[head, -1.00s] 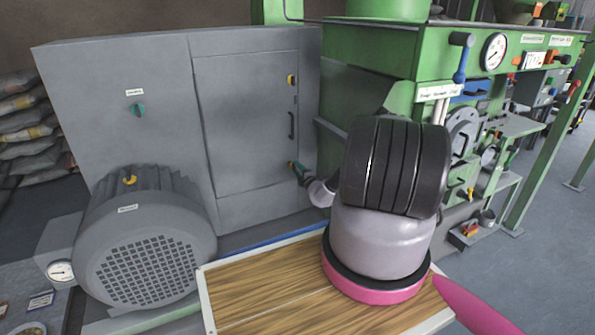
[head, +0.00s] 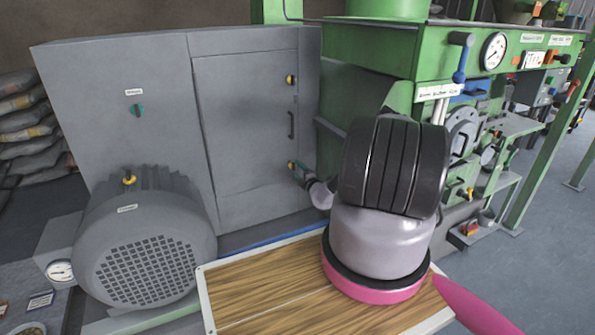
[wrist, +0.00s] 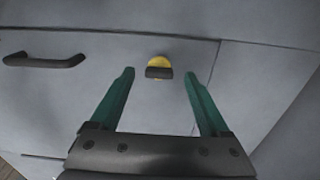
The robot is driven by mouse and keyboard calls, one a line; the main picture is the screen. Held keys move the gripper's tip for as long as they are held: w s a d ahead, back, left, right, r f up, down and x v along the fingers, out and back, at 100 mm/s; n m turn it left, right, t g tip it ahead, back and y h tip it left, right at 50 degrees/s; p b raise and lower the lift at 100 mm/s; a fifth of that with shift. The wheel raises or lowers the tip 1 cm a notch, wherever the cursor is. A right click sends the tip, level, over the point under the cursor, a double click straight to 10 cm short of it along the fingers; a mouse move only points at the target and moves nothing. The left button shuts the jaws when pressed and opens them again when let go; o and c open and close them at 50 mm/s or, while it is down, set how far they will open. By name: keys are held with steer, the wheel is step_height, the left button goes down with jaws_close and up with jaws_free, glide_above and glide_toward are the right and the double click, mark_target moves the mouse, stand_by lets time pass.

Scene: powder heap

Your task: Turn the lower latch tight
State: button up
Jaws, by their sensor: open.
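The lower latch (wrist: 159,67) shows in the wrist view as a yellow disc with a dark handle bar lying across it. In the head view the lower latch (head: 291,165) is a small yellow spot low on the cabinet door's right edge. My gripper (wrist: 158,76) is open, with one green finger on each side of the latch and a clear gap to both. The fingers do not touch it. In the head view my gripper (head: 301,169) is small and close to the latch, partly hidden by my wrist.
The grey cabinet door (head: 240,130) is closed. It has a dark pull handle (head: 291,125) and an upper yellow latch (head: 291,80). A large grey motor (head: 150,240) stands in front at left. Green machinery (head: 370,50) stands to the right.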

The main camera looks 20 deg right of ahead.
steer(key=s, duration=0.9)
steer(key=shift+s+d, duration=0.15)
steer(key=shift+d, duration=0.05)
